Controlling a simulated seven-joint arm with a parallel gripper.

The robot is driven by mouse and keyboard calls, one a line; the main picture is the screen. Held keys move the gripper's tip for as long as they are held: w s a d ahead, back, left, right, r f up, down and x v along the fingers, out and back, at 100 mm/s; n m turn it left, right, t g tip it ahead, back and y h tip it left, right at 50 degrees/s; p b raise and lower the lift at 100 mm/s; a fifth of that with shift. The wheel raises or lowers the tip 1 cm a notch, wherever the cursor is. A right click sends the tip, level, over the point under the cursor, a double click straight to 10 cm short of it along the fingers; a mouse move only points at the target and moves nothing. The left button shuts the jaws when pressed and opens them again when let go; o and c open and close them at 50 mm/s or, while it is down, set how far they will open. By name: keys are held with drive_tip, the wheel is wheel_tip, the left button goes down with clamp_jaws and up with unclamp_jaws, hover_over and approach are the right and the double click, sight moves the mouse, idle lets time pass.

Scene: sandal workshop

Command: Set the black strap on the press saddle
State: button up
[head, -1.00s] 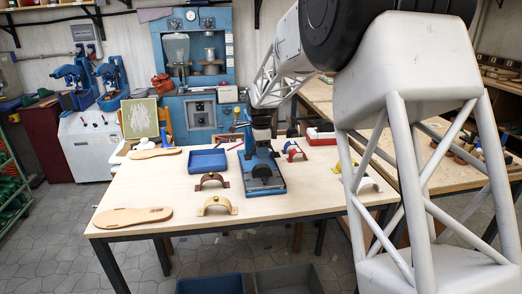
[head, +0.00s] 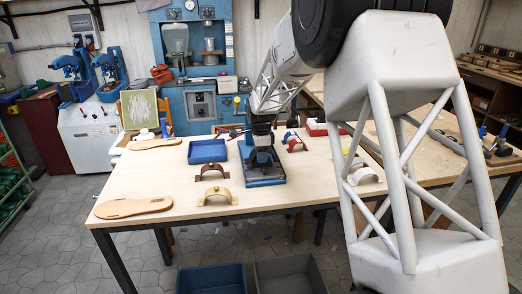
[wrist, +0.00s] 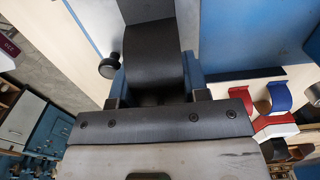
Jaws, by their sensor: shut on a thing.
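My gripper (head: 262,142) is low over the blue press (head: 265,182) on the table in the head view. In the wrist view my gripper (wrist: 156,98) is shut on the black strap (wrist: 155,72), a dark curved band between the fingers. The press shows beneath it as blue metal (wrist: 195,75), with a black knob (wrist: 109,67) on the left. The saddle is mostly hidden by the strap and gripper. I cannot tell whether the strap touches it. In the head view the strap is not clearly visible against the dark gripper.
A blue tray (head: 207,151), brown strap (head: 212,170) and tan strap (head: 216,197) lie left of the press. A red and blue strap (head: 293,142) and a red-and-white box (head: 318,128) are to its right. The table's front left holds a sole (head: 132,208).

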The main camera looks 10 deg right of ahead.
drive_tip(key=shift+f, duration=0.8)
drive_tip(key=shift+f, duration=0.35)
idle(0.5)
drive_tip(key=o, duration=1.2)
drive_tip(key=shift+c, duration=0.2)
drive_tip(key=shift+o, duration=0.9)
drive_tip(key=shift+r, duration=3.45)
drive_tip(key=shift+r, duration=0.1)
